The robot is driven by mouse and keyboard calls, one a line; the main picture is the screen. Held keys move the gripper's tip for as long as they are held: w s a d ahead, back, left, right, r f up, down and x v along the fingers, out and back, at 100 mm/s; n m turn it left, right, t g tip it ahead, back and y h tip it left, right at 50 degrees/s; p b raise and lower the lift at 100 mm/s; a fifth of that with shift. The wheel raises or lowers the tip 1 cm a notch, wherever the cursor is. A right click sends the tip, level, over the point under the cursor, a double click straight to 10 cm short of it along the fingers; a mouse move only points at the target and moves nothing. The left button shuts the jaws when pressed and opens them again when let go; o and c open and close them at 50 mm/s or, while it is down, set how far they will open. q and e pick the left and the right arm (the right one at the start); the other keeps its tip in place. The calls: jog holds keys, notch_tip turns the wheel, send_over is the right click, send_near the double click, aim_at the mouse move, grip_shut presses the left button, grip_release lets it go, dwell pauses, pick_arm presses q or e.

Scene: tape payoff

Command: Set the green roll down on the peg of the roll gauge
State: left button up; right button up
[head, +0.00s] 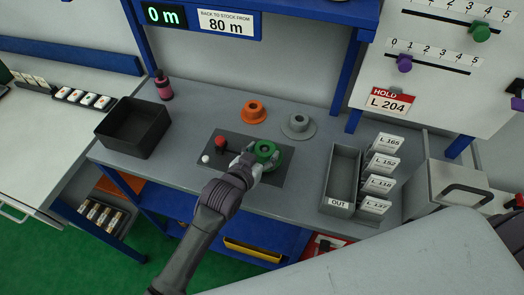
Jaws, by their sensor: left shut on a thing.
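The green roll (265,149) is in my left gripper (260,158), which is shut on it above the dark plate of the roll gauge (232,177). The roll's hole faces up and the roll looks about level. A grey round part shows just under and beside the roll. The peg is hidden by the roll and gripper, so I cannot tell whether the roll is around it or above it. My right gripper is not in view.
An orange roll (253,112) and a grey roll (298,126) lie behind the gauge. A black bin (135,125) and a pink bottle (163,85) stand left. The OUT tray (338,210) and card holders are right. The display (163,15) reads 0 m.

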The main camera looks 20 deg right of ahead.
pick_arm(q)
jog(key=shift+f, duration=0.25)
dwell(0.4)
jog(key=shift+f, duration=0.35)
jog(key=shift+f, duration=0.1)
dwell(0.6)
jog(key=o, duration=1.5)
notch_tip(320, 180, up, 10)
jog(key=p, duration=1)
